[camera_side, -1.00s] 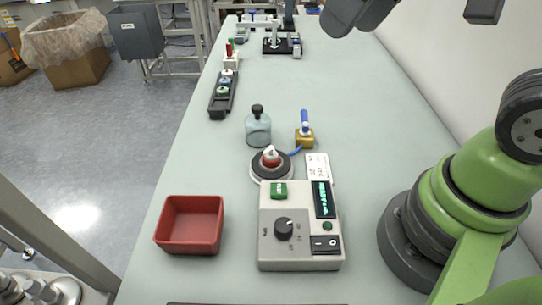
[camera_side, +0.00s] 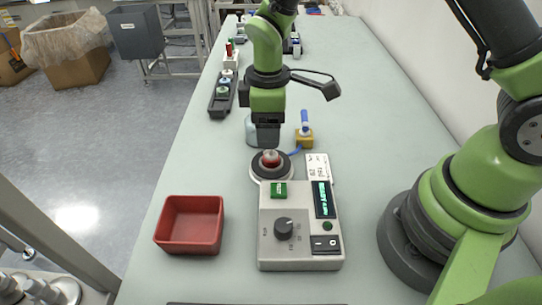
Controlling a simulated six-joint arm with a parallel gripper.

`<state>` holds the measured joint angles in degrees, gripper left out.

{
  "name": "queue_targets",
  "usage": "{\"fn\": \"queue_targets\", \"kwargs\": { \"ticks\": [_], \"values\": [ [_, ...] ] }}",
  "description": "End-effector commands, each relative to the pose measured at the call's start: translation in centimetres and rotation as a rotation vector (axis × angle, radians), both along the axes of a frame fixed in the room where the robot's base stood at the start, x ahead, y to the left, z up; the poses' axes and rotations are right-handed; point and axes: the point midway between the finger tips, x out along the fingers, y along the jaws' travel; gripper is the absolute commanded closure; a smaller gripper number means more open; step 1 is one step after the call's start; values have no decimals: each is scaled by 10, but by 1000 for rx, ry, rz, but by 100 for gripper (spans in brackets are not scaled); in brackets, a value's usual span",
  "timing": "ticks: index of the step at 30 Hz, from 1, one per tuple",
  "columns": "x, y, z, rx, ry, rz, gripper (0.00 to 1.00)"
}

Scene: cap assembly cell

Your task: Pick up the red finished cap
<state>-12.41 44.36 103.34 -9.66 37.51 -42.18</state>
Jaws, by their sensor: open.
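The red finished cap (camera_side: 270,159) sits upright in the round dark holder (camera_side: 263,172) at the back of the grey machine (camera_side: 271,253). My gripper (camera_side: 268,146) points down just above the cap, its dark jaws hiding the cap's white top. The jaws are open, though their gap is hard to make out from this side. I cannot tell whether the fingertips touch the cap.
A glass bottle (camera_side: 251,132) stands behind the holder, partly hidden by my gripper. A brass block with a blue handle (camera_side: 305,137) stands close on the right. An empty red bin (camera_side: 189,247) lies front left. A dark rack (camera_side: 222,104) with caps stands further back.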

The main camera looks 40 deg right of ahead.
Motion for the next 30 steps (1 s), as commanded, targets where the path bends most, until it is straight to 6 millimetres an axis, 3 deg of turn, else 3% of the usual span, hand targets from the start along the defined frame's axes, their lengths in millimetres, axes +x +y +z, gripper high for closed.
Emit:
{"fn": "queue_targets", "kwargs": {
  "ticks": [13,22,23,28,30],
  "values": [
    [-8,1,-54,0,3,-2,34],
    [-7,1,-60,1,-1,-3,34],
    [-7,1,-60,1,-1,-3,36],
    [-7,1,-59,1,-1,-3,75],
    [-7,1,-59,1,-1,-3,76]
  ]
}}
